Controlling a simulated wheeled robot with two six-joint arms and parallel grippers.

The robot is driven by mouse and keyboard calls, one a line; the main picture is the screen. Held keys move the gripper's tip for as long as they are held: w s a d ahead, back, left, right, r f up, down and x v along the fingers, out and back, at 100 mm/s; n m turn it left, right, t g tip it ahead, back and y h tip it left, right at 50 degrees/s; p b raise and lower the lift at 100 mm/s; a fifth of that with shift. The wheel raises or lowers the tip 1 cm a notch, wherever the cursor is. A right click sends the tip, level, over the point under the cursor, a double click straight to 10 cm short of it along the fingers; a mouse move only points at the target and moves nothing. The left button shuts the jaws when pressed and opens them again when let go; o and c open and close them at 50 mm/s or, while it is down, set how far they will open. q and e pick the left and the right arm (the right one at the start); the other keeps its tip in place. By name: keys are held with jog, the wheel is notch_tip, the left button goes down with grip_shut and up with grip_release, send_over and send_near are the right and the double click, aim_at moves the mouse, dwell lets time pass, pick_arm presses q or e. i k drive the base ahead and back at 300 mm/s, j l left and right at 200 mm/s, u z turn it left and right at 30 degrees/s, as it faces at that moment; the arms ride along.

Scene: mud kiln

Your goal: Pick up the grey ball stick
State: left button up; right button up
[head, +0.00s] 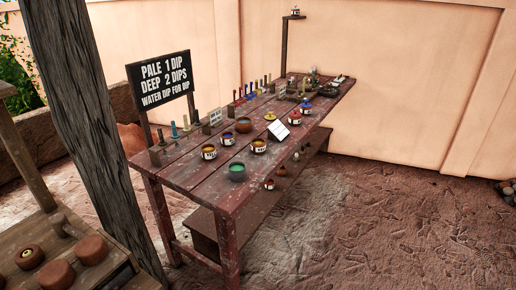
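Several upright sticks or pegs stand along the back edge of the long wooden table (190,178). A blue-grey one (173,130) stands near the sign, with others beside it. They are too small for me to tell which is the grey ball stick. Neither of my grippers is in view.
A black sign (161,84) stands behind the table. A dark wooden post (88,110) and a side bench with brown pots (92,250) are at left.

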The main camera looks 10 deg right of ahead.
aim_at(198, 124)
jog(key=i+l+u, duration=0.1)
jog(key=l, duration=0.5)
jog(key=i+l+u, duration=0.1)
jog(key=i+l, duration=0.15)
jog(key=l, duration=0.35)
jog(key=i+l+u, duration=0.15)
jog(key=l, duration=0.45)
jog(key=i+l+u, duration=0.1)
jog(key=l, duration=0.5)
jog(key=i+l+u, duration=0.1)
jog(key=l, duration=0.55)
